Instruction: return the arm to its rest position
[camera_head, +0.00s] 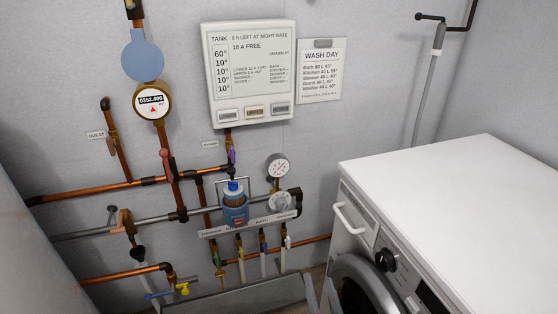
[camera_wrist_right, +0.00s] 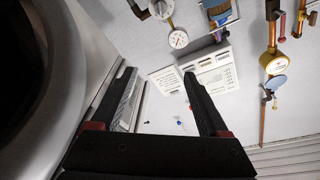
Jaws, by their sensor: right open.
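My right gripper (camera_wrist_right: 159,74) shows in the right wrist view, with its two black fingers spread apart. Nothing is held between the fingers. Beyond them are the wall and the wash day sheet (camera_wrist_right: 165,80), which appear upside down in this view. I cannot make out my right gripper or arm in the head view. My left gripper is in neither view.
A white washing machine (camera_head: 455,195) stands at the right in the head view. Copper pipes (camera_head: 85,190), a water meter (camera_head: 152,101), a dial gauge (camera_head: 278,166) and a tank panel (camera_head: 250,75) are on the wall. A grey basin (camera_head: 240,299) shows at the bottom.

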